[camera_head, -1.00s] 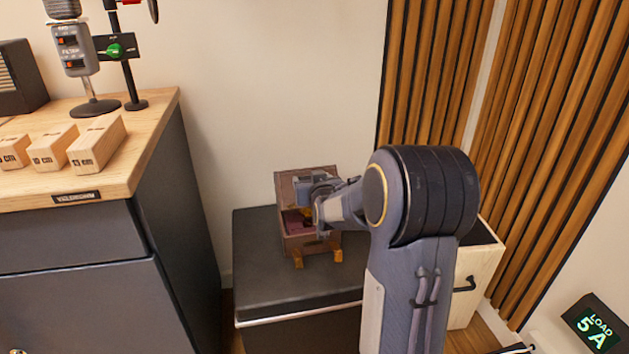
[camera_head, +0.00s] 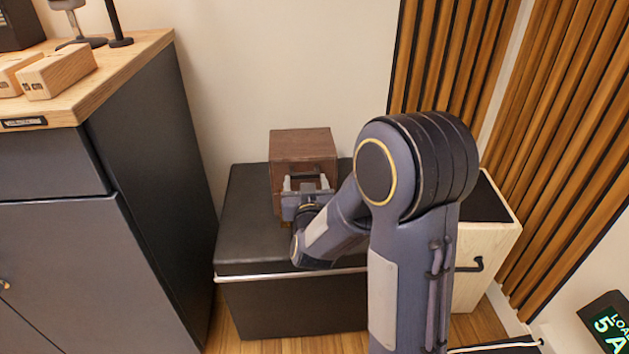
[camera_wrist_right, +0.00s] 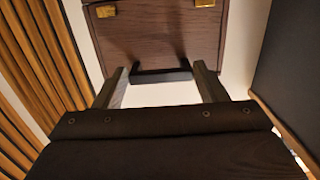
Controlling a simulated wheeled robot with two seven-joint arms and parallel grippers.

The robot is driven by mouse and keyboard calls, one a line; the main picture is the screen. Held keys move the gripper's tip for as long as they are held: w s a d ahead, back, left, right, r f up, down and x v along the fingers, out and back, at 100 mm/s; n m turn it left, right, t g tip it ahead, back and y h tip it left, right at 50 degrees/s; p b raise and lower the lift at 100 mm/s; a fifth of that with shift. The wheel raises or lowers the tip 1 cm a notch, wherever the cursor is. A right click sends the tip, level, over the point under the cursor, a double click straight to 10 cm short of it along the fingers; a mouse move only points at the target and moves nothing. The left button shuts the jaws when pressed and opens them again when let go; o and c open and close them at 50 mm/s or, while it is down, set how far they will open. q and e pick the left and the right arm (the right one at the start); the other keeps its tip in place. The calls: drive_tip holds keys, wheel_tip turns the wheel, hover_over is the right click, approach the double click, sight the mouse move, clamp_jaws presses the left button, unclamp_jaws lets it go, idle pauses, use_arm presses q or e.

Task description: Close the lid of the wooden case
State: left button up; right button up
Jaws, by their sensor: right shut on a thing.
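The wooden case (camera_head: 303,145) stands on a black box-like bench. Its brown lid lies down over the body, and the inside is hidden. My right gripper (camera_head: 306,187) is at the front of the case, with its fingers on either side of a dark handle-like bar. In the right wrist view, the bar (camera_wrist_right: 161,75) spans between the fingertips of my right gripper (camera_wrist_right: 160,84). The brown case face (camera_wrist_right: 150,40) with two brass fittings is just beyond. Whether a small gap remains under the lid cannot be told. My left gripper is out of view.
The black bench (camera_head: 240,215) has free room left of the case. A dark cabinet (camera_head: 150,150) with a wooden top stands at left. A pale wooden box (camera_head: 490,255) with a black top is at right, before slatted wall panels (camera_head: 450,75).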

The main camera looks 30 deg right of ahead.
drive_tip(key=shift+s+d+f, duration=0.1)
drive_tip(key=shift+s+f, duration=0.05)
drive_tip(key=shift+f, duration=0.75)
drive_tip(key=shift+c, duration=0.2)
drive_tip(key=o, duration=1)
drive_tip(key=shift+o, duration=1.2)
drive_tip(key=shift+w+d+f, duration=0.1)
drive_tip(key=shift+w+f, duration=0.15)
drive_tip(key=shift+o, duration=0.8)
drive_tip(key=shift+r, duration=0.3)
drive_tip(key=p+v, duration=0.2)
drive_tip(key=v, duration=0.6)
